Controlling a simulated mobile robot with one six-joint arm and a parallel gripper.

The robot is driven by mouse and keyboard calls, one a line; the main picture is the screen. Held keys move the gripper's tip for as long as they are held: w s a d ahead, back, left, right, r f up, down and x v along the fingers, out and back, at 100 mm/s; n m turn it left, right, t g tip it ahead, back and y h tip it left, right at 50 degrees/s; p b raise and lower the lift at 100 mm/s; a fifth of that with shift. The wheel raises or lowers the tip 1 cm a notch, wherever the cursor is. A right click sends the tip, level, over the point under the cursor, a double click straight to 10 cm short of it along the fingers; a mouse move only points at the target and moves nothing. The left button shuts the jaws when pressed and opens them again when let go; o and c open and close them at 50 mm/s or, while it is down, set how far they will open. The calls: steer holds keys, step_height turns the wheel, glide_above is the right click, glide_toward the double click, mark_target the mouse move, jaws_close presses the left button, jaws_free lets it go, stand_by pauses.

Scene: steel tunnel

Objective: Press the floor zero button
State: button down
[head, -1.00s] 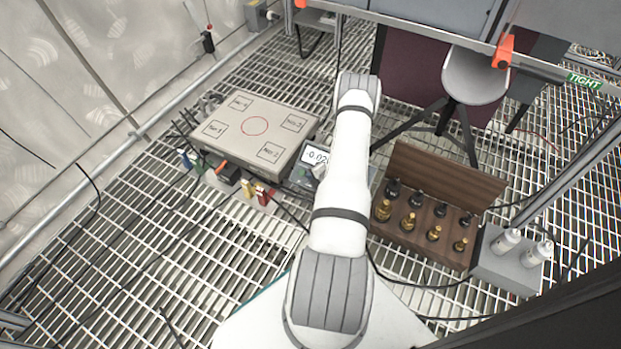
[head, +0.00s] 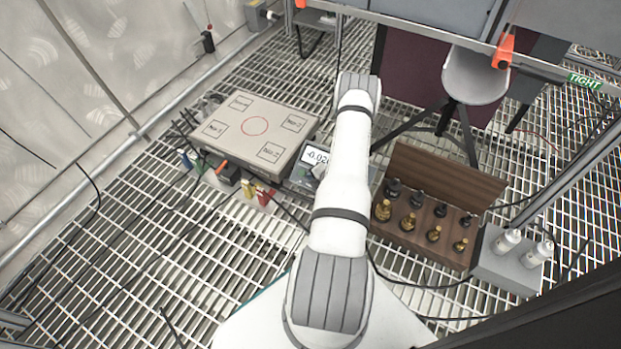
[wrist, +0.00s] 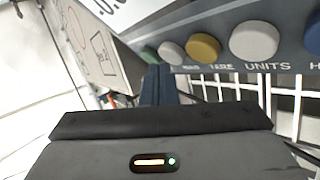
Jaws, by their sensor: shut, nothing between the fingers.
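The floor scale's indicator box (head: 303,177) stands beside the scale platform (head: 250,131), with its lit display partly hidden by my arm. In the wrist view its front panel (wrist: 215,35) fills the upper right, with a row of round buttons: green (wrist: 148,53), grey (wrist: 171,52), yellow (wrist: 203,47), white (wrist: 254,41) and blue (wrist: 313,38). The white one is labelled UNITS and the yellow one seems to read TARE; the grey one's label is blurred. My gripper (wrist: 158,72) is shut and empty, its tips just below the green and grey buttons. Contact cannot be told.
A wooden case (head: 423,220) with several brass and dark weights lies right of my arm, beside a grey block (head: 510,262) with white bottles. A stool (head: 474,78) stands behind. Cables and small coloured blocks lie on the grated floor left of the indicator.

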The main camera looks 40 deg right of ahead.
stand_by(0.4)
steer(key=shift+w+d+f+b, duration=0.15)
steer(key=shift+d+f+b, duration=0.15)
steer(key=shift+b, duration=0.25)
steer(key=shift+a, duration=0.1)
steer(key=shift+a+r, duration=0.2)
steer(key=shift+r, duration=0.1)
steer(key=shift+r+p, duration=0.1)
steer(key=shift+p, duration=0.25)
steer(key=shift+s+a+r+p, duration=0.25)
steer(key=shift+a+r+p, duration=0.3)
steer(key=shift+r+p, duration=0.2)
steer(key=shift+s+a+r+p, duration=0.25)
steer(key=shift+a+r+p, duration=0.3)
steer(key=shift+r, duration=0.3)
steer(key=shift+s+a+r+p, duration=0.25)
steer(key=shift+a+r+p, duration=0.25)
steer(key=shift+r+p, duration=0.3)
